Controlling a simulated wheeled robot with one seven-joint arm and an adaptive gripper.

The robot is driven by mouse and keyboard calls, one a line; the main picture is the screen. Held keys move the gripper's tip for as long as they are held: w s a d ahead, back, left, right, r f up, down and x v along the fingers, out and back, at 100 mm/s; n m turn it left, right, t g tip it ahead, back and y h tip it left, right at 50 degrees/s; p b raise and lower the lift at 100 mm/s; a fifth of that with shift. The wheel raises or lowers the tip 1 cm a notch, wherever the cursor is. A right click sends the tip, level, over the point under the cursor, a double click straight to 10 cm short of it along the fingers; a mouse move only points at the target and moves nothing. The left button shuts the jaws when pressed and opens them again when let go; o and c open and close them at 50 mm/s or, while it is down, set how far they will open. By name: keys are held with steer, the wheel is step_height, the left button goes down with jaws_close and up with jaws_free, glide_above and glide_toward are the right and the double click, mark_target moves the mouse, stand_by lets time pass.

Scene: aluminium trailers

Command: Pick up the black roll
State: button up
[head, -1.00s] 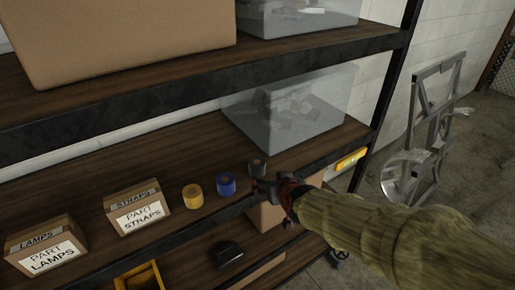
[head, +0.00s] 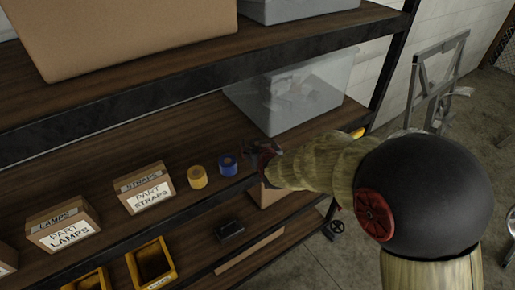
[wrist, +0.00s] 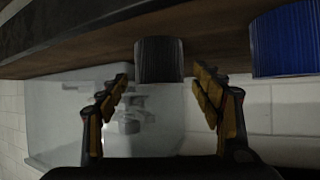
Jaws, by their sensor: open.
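The black roll (wrist: 159,60) stands on the shelf board and shows near the centre of the wrist view, which sees the shelf upside down. My gripper (wrist: 161,77) is open, with its two fingers to either side of the roll and their tips close to it. I cannot tell whether they touch it. In the head view my gripper (head: 264,153) is at the shelf's front edge, right of the blue roll, and hides most or all of the black roll.
A blue roll (head: 228,165) stands close by, with a yellow roll (head: 197,177) beyond it. A clear bin (head: 290,100) stands behind. Part boxes (head: 145,188) are to the left. An upper shelf (head: 180,97) hangs overhead. Yellow trays (head: 151,265) sit below.

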steer(key=shift+w+a+f, duration=0.1)
steer(key=shift+w+f, duration=0.15)
steer(key=shift+w, duration=0.2)
steer(key=shift+c, duration=0.3)
steer(key=c, duration=1.3)
